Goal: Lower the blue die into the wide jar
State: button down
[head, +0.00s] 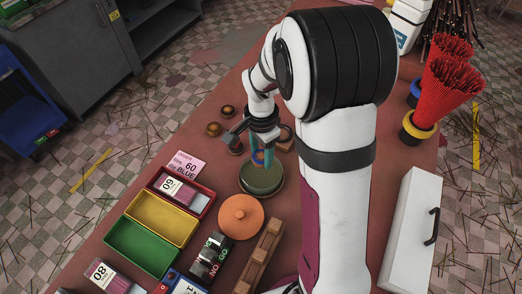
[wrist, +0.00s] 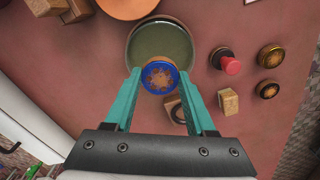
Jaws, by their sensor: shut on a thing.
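The blue die (wrist: 160,76) is a round disc with a blue rim and a brass-coloured patterned face. My gripper (wrist: 160,72) is shut on it, one teal finger on each side. The wide jar (wrist: 163,38) is round and open, with a dull green inside. In the wrist view the die overlaps the jar's near rim. In the head view my gripper (head: 262,156) holds the die (head: 258,157) above the far part of the jar (head: 262,190). The fingers partly hide the die there. I cannot tell its exact height over the rim.
An orange lid (head: 240,216) sits close in front of the jar. Brass dies (wrist: 271,55), a red-knobbed piece (wrist: 230,64) and a wooden block (wrist: 228,102) lie nearby.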

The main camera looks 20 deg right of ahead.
aim_at(261, 156)
jog(key=shift+f, duration=0.15)
jog(key=shift+f, duration=2)
jog(key=shift+c, duration=0.8)
grip_release()
